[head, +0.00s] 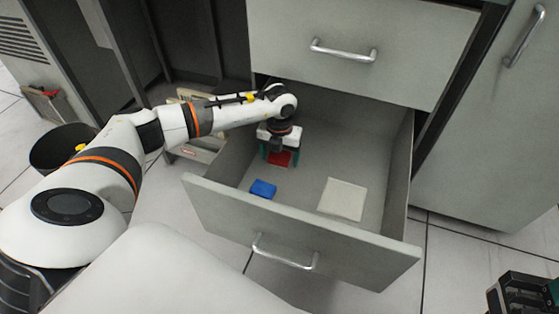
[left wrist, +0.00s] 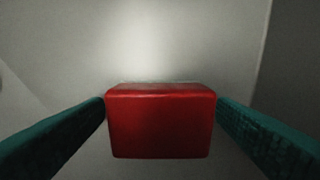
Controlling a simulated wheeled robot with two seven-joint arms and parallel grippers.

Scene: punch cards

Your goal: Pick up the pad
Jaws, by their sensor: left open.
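A red block-like pad (head: 279,159) lies in the open drawer (head: 310,222), towards its left side. My left gripper (head: 281,155) points down into the drawer over it, with its teal fingers apart. In the left wrist view, the red pad (left wrist: 160,122) sits between the two fingers (left wrist: 160,103), one on each side. The finger ends come very close to its sides, and I cannot tell whether they touch. A flat cream-white square (head: 343,199) and a small blue block (head: 263,189) also lie in the drawer. Part of my right gripper (head: 524,290) shows at the lower right edge; its jaw state is unclear.
The drawer's walls and handled front surround the left gripper's working space. A closed drawer front (head: 350,40) is above. A dark bin (head: 62,148) stands on the floor at left.

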